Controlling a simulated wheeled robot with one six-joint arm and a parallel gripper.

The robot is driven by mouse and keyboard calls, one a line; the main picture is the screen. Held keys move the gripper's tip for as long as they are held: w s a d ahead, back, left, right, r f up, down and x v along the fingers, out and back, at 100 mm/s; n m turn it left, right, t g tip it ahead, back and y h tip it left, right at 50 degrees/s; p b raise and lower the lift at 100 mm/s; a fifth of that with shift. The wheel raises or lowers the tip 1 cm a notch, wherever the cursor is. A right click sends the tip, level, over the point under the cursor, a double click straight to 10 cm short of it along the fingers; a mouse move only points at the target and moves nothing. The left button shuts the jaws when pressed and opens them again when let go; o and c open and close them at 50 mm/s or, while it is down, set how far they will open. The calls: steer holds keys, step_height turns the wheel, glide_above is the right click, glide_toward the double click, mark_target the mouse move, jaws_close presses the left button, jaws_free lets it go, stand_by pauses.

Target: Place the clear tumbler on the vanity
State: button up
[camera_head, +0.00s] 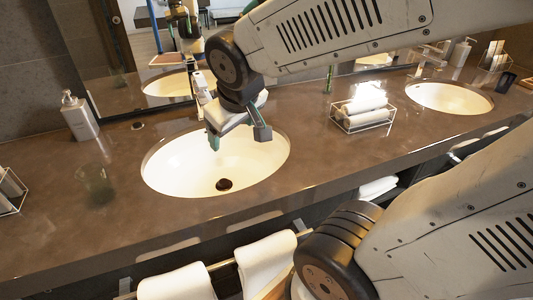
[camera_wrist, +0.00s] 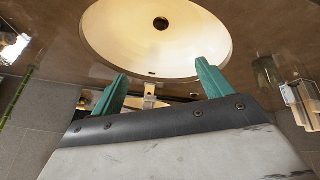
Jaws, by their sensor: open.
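The clear tumbler (camera_head: 97,183) stands on the brown vanity top (camera_head: 60,225), left of the near sink. It is faint and see-through. In the wrist view a glassy shape that looks like the tumbler (camera_wrist: 266,72) shows at the right. My gripper (camera_head: 238,137) hangs over the near sink, to the right of the tumbler and apart from it. Its green fingers (camera_wrist: 162,72) are spread with nothing between them.
The white sink (camera_head: 185,178) lies under my gripper. A soap dispenser (camera_head: 79,115) stands near the wall at left. A wire rack of rolled towels (camera_head: 362,112) sits between the two sinks. Another wire rack (camera_head: 10,190) is at the left edge. Towels (camera_head: 178,284) hang below the front.

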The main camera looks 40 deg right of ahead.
steer(key=s+a+r+m+g+y, duration=0.1)
steer(key=s+g, duration=0.3)
steer(key=s, duration=0.9)
steer(key=shift+a+r+y, duration=0.3)
steer(key=shift+a+r, duration=0.3)
steer(key=shift+a, duration=0.1)
